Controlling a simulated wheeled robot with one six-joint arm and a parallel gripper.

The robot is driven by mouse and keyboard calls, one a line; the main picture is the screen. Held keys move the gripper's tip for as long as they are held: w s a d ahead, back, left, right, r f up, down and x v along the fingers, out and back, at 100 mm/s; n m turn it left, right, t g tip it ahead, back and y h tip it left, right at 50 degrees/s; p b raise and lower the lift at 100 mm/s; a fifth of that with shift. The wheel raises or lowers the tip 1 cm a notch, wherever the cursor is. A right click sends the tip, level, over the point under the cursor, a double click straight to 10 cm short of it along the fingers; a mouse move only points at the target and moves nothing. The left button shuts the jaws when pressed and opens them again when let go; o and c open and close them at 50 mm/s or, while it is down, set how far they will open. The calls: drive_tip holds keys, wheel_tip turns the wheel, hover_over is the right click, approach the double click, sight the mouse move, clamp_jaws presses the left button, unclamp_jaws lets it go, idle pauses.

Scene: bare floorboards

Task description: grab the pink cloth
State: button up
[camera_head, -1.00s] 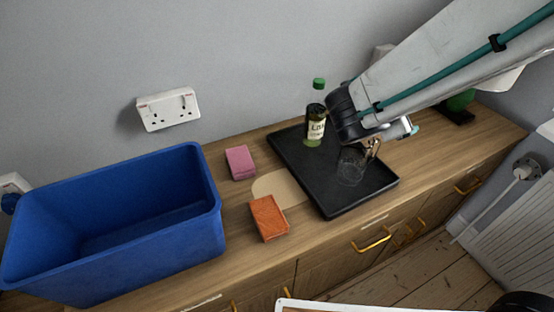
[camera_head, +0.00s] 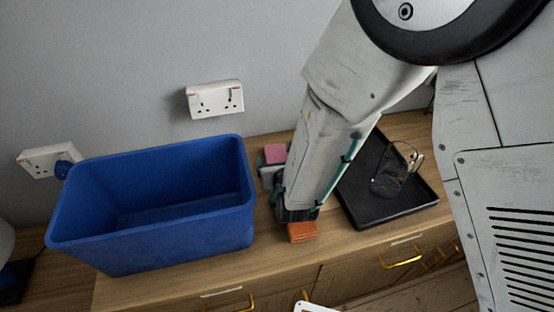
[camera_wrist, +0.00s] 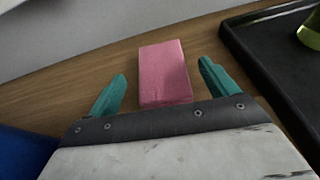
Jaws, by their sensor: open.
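The pink cloth (camera_wrist: 164,72) is a folded block lying on the wooden counter. In the wrist view it lies ahead of and between the two teal fingertips of my gripper (camera_wrist: 162,83), which are spread apart with nothing held. In the head view the pink cloth (camera_head: 275,153) shows just beyond my arm, between the blue bin and the black tray.
A blue bin (camera_head: 244,221) stands close on the left. An orange block (camera_head: 302,232) lies at the counter's front, beside my arm. A black tray (camera_head: 368,216) on the right holds a clear glass vessel (camera_head: 392,174). A wall socket (camera_head: 214,99) is behind.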

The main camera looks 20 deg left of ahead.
sight(276, 153)
drive_tip(key=x, duration=0.3)
drive_tip(key=shift+w, duration=0.15)
drive_tip(key=c, duration=1.1)
drive_tip(key=shift+o, duration=0.2)
drive_tip(key=shift+r, duration=0.1)
